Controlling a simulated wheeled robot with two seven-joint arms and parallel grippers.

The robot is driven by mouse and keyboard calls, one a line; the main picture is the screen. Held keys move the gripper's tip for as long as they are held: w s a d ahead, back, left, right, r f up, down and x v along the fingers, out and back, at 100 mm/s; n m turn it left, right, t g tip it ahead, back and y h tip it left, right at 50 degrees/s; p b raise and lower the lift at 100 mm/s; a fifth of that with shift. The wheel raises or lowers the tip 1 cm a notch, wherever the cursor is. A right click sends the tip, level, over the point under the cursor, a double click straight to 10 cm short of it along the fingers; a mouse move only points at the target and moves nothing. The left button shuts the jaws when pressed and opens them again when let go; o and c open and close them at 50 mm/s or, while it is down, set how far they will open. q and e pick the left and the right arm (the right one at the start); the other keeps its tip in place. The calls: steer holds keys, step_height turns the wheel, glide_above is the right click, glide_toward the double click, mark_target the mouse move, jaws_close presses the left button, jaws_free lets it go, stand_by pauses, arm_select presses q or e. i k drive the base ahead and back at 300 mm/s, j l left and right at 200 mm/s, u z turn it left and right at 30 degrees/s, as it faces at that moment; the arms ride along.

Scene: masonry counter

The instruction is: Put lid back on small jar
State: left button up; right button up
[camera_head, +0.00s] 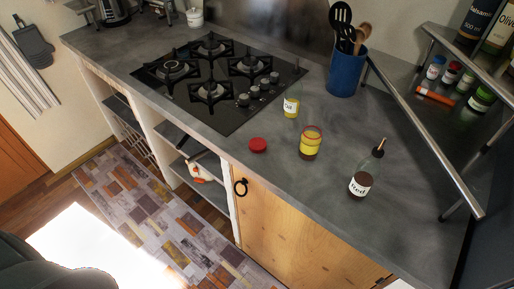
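A red round lid (258,145) lies flat on the grey counter, left of an open-looking glass jar (310,143). That jar stands upright, with yellow content or label and a red ring around its top. A smaller yellow jar (291,107) with a white label stands upright behind it, nearer the cooktop. I cannot clearly tell whether the smaller jar has a cover. Neither of my grippers is in view.
A bottle with a dark pointed top (361,184) stands to the right of the jars. A black gas cooktop (218,80), a blue utensil holder (345,73) and a metal-framed rack (430,125) surround them. The counter (290,190) is clear in front of the jars.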

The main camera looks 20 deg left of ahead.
mark_target(311, 139)
steer(key=i+l+u, duration=0.1)
steer(key=i+u, duration=0.15)
steer(key=u, duration=0.15)
steer(key=i+l+u, duration=0.2)
steer(key=u, duration=0.2)
